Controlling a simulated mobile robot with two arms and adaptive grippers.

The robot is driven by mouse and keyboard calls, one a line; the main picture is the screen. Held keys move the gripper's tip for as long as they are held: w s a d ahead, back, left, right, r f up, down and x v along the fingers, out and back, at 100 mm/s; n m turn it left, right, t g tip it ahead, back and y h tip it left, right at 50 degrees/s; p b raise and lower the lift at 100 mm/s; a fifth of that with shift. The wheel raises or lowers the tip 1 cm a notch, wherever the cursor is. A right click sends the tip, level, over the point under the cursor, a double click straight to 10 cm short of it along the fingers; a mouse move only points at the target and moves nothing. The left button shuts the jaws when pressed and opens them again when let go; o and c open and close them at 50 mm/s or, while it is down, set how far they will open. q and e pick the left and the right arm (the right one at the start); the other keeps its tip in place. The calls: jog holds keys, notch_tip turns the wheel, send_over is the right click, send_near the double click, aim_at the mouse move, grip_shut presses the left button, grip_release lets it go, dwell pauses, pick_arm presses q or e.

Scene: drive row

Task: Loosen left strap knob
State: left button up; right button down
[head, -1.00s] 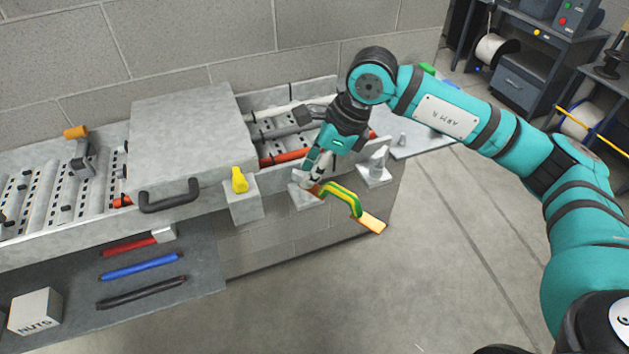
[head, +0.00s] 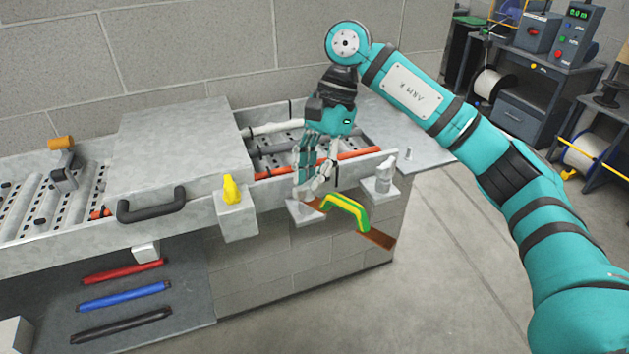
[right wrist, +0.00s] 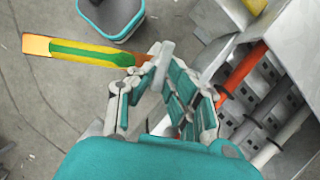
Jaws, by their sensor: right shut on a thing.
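My right gripper (head: 315,190) points down over the left small grey bracket (head: 303,211) on the conveyor's front side. It is shut on the left strap knob, a pale grey piece that shows between the fingers in the right wrist view (right wrist: 163,66). In the head view the fingers mostly hide this knob. A green and yellow strap (head: 346,207) with brown ends runs from beside the fingertips down to the right; it also shows in the right wrist view (right wrist: 85,53). A second grey knob (head: 385,176) stands on the right bracket. My left gripper is out of view.
A yellow knob (head: 231,189) stands on a block left of the gripper. A grey cover (head: 175,145) with a black handle (head: 152,203) lies over the rollers. Red, blue and black bars lie on the lower shelf (head: 190,297).

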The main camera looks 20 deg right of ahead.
jog(key=n, duration=0.2)
jog(key=shift+w+a+n+g+h, duration=0.2)
jog(key=shift+n+g+h, duration=0.1)
jog(key=shift+g, duration=0.1)
jog(key=shift+w+r+n+g+h, duration=0.1)
jog(key=shift+n+g+h, duration=0.2)
jog(key=shift+n, duration=0.8)
jog(key=shift+p, duration=0.3)
jog(key=c, duration=1.3)
grip_release()
jog(key=shift+c, duration=0.2)
jog(key=v, duration=1.2)
